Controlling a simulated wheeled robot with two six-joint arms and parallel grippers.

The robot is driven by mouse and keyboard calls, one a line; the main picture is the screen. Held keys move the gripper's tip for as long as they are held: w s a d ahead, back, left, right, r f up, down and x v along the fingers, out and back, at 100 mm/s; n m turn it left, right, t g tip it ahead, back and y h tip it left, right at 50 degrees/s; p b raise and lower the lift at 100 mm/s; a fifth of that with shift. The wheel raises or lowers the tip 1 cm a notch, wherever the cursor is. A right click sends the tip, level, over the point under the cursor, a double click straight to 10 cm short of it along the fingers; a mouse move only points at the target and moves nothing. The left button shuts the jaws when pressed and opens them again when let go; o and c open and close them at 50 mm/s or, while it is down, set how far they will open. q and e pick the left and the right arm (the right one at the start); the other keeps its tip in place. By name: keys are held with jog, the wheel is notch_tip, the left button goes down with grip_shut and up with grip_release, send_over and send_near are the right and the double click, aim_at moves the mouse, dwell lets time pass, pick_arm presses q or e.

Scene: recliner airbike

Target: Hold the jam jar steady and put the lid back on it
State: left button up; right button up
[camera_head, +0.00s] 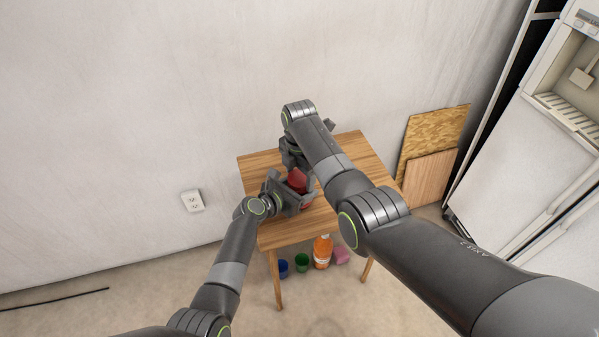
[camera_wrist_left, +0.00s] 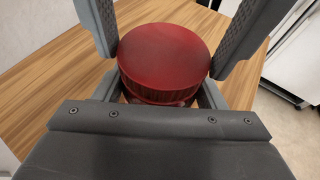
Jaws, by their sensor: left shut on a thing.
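The red round lid (camera_wrist_left: 163,52) with a ridged side shows between my left fingers in the left wrist view. It appears to sit at the top of the jam jar, whose body is mostly hidden below it; I cannot tell whether it is seated. In the head view the red lid (camera_head: 297,179) shows over the table, partly covered by my grippers. My left gripper (camera_head: 292,198) is shut on the jar, with a finger on either side. My right gripper (camera_head: 291,154) is just behind the lid, and its fingertips are hidden by my own arm.
The wooden table (camera_head: 283,233) stands against the wall. Under its front edge are a blue cup (camera_head: 283,268), a green cup (camera_head: 302,262), an orange bottle (camera_head: 322,252) and a pink thing (camera_head: 341,256). Boards (camera_head: 432,145) lean at the right, near a white appliance (camera_head: 530,165).

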jog(key=c, duration=0.7)
jog(key=m, duration=0.4)
jog(key=shift+m, duration=0.4)
jog(key=m, duration=0.4)
jog(key=shift+m, duration=0.4)
jog(key=o, duration=1)
jog(key=shift+o, duration=0.5)
jog(key=shift+s+a, duration=0.1)
jog(key=shift+s, duration=0.05)
